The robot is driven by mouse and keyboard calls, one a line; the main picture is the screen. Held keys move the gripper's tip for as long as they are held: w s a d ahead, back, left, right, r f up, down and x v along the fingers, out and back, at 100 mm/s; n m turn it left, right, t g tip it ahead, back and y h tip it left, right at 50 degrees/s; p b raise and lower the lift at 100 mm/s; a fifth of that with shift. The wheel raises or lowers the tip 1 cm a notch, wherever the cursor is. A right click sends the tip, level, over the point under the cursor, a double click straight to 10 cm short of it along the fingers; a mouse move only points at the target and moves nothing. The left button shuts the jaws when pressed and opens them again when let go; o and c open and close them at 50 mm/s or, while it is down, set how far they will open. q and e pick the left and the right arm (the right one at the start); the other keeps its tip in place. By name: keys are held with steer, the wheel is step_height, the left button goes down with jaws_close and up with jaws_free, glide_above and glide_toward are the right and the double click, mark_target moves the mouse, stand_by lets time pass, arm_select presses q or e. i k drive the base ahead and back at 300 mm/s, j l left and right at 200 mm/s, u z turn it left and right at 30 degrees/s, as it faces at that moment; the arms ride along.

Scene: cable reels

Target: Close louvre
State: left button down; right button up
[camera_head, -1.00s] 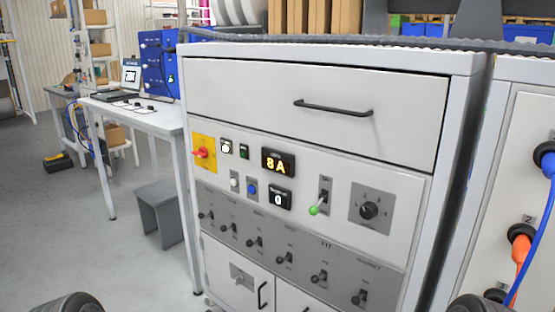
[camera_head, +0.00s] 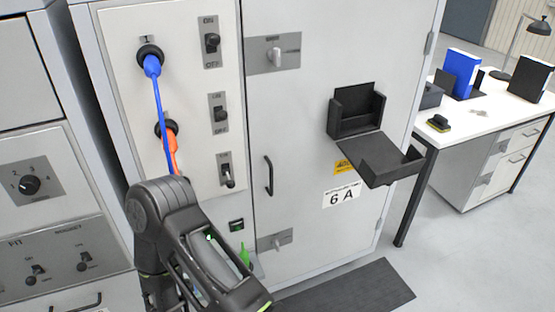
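No part with clear slats shows in this view. A black box with a folded-down flap (camera_head: 388,160) is mounted on the grey cabinet door (camera_head: 310,120); its flap stands open, out towards the lower right. I cannot tell whether this is the louvre. My black arm comes in from the lower left, in front of the cabinet's left part. No fingertips show, so neither gripper can be placed. The arm hides part of the lower cabinet panel.
A blue cable (camera_head: 158,110) and an orange cable (camera_head: 172,150) hang from sockets. The door has a black handle (camera_head: 268,175) and two latches. A white desk (camera_head: 470,123) stands at right. A dark mat (camera_head: 350,290) lies on the open floor.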

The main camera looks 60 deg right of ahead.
mark_target(379, 162)
steer(key=z, duration=2.6)
